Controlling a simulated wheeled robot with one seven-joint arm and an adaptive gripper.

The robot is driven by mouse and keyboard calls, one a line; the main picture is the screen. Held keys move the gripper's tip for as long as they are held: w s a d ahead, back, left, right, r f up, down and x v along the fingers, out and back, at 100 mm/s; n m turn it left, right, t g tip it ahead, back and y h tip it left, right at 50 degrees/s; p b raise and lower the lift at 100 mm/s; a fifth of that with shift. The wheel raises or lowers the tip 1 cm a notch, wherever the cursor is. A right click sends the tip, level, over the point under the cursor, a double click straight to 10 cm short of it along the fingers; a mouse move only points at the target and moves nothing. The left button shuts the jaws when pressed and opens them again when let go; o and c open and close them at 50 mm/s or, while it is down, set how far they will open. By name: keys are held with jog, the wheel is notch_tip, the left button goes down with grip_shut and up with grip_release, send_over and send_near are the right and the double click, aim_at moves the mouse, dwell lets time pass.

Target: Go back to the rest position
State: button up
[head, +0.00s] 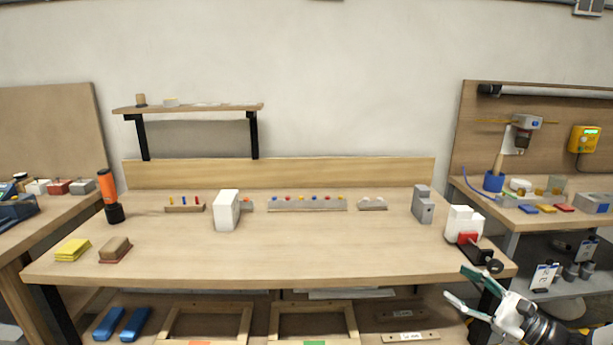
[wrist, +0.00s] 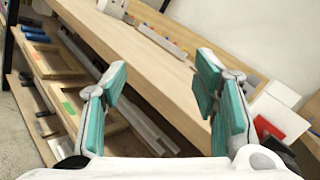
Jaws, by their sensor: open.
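My gripper (head: 466,287) is at the lower right of the head view, in front of the right front corner of the wooden workbench (head: 300,263). Its fingers are spread apart with nothing between them. In the wrist view the two teal-padded fingers of my gripper (wrist: 158,97) stand apart, with the bench edge (wrist: 150,60) running behind them. A white block with a red part (head: 463,222) stands on the bench just beyond my gripper. It also shows at the right of the wrist view (wrist: 281,112).
On the bench stand an orange and black cylinder (head: 109,195), a white box (head: 227,210), grey strips with coloured pegs (head: 307,204) and a grey block (head: 422,204). Wooden frames (head: 313,307) lie on the lower shelf. A second bench (head: 560,220) is at right. The bench middle is clear.

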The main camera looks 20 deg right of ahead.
jog(key=s+a+r+n+g+p, duration=0.1)
jog(key=s+a+r+n+g, duration=0.15)
jog(key=a+n+g, duration=0.4)
jog(key=s+a+r+n+g+y+p, duration=0.1)
jog(key=a+r+n+g, duration=0.2)
jog(key=a, duration=0.6)
jog(key=s+a+r+n+g+p, duration=0.1)
jog(key=s+a+r+n+g, duration=0.1)
jog(key=a+r+n+g, duration=0.45)
jog(key=s+a+r+n+t+h+p, duration=0.1)
jog(key=s+a+r+n+h+p, duration=0.1)
jog(key=s+a+r+n+h, duration=0.2)
jog(key=s+a+r+n+t+h+p, duration=0.2)
jog(key=s+a+r+n+h+p, duration=0.1)
jog(key=s+r, duration=0.7)
jog(key=shift+s+a+n+h, duration=0.5)
jog(key=shift+s+n+h, duration=0.4)
jog(key=shift+s+h, duration=0.85)
jog(key=shift+s+y, duration=0.35)
